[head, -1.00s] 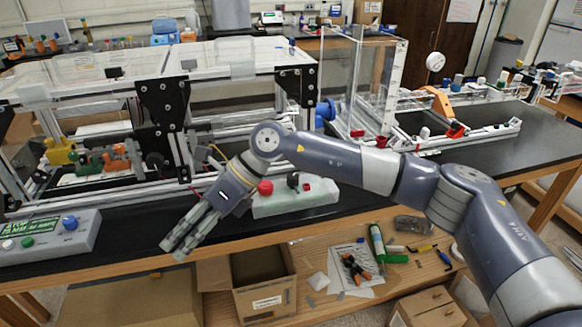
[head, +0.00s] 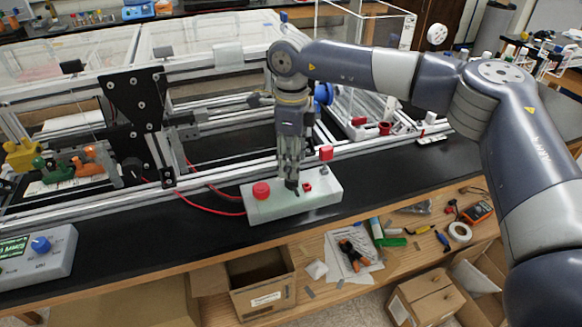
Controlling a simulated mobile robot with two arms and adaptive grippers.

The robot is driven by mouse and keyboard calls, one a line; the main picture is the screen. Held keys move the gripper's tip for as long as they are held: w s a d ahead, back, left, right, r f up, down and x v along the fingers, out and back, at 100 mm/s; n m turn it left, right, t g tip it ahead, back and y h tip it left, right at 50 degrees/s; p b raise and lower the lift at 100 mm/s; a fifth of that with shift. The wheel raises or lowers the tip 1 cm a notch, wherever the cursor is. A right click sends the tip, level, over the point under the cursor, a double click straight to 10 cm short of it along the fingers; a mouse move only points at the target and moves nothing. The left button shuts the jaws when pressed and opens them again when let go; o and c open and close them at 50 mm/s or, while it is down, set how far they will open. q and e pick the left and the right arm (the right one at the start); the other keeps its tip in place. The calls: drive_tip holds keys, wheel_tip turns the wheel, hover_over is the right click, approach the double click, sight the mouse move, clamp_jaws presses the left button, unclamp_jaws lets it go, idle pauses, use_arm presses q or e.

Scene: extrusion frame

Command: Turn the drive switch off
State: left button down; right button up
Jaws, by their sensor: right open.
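A pale control box (head: 270,208) stands on the black bench top, with a round red button (head: 261,190) at its left. A small dark switch (head: 292,186) is on its top near the middle, mostly hidden by my right gripper; its position cannot be read. A small red part (head: 307,186) is just right of it. My right gripper (head: 291,178) points down over the box, fingertips at the dark switch. It is open; whether it touches the switch cannot be told. My left gripper is out of view.
The aluminium extrusion frame with a black plate (head: 132,98) stands behind and left. A grey panel with a blue knob (head: 40,244) is at far left. Red cables run left of the box.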

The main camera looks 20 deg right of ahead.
sight(293, 184)
wheel_tip(293, 184, down, 3)
drive_tip(key=shift+w+r, duration=0.15)
drive_tip(key=shift+f+p, duration=0.35)
drive_tip(key=shift+f, duration=0.45)
drive_tip(key=shift+c, duration=0.7)
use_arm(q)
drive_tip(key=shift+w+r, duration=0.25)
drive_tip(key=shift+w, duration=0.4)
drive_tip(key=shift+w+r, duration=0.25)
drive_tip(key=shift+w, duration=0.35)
use_arm(e)
drive_tip(key=c, duration=0.9)
